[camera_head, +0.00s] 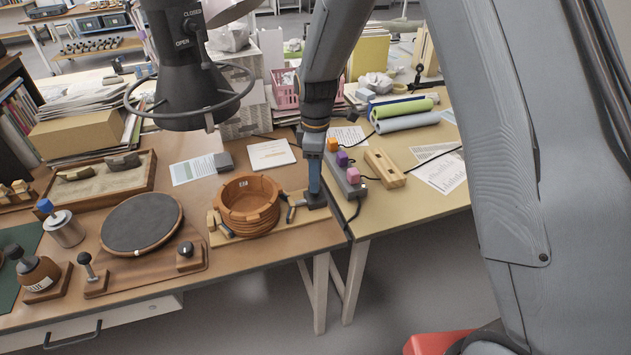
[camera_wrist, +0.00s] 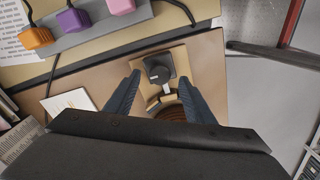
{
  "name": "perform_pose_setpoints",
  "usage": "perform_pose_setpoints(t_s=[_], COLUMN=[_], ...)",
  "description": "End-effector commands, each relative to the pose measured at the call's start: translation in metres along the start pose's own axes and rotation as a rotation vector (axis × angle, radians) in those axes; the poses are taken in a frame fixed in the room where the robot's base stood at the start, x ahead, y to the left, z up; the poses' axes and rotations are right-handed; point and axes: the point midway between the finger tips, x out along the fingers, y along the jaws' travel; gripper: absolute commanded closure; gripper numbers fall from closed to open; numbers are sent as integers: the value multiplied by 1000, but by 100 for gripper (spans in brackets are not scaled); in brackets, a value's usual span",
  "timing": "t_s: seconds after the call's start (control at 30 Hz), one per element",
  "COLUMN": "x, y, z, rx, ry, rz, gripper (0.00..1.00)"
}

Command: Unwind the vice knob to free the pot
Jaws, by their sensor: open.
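The terracotta pot (camera_head: 250,204) sits upright in the wooden vice (camera_head: 277,230) near the table's front right corner, with padded jaws against its sides. In the wrist view the pot (camera_wrist: 172,111) shows only in part, below the knob and between my fingers. The dark vice knob (camera_wrist: 159,68) stands at the board's end, just beyond my fingertips. My gripper (camera_wrist: 156,80) is open, with one blue-grey finger on each side of the line to the knob.
A grey strip with coloured blocks (camera_head: 345,175) lies right of the vice on the neighbouring table. A wooden block (camera_head: 384,168) is beside it. A round turntable (camera_head: 142,224) stands left of the pot. A black lamp-like fixture (camera_head: 190,80) hangs above.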

Motion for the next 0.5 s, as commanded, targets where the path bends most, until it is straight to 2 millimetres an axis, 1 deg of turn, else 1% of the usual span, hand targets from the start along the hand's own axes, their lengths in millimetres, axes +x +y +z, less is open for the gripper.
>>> perform_pose_setpoints(t_s=[0.03,0.2,0.3,0.5], x=[-9,-34,-44,-49], y=[1,1,1,0], z=[-1,-1,-1,-1], rx=[0,-1,-1,-1], ry=[2,1,1,0], rz=[3,2,3,0], gripper=[51,51,51,51])
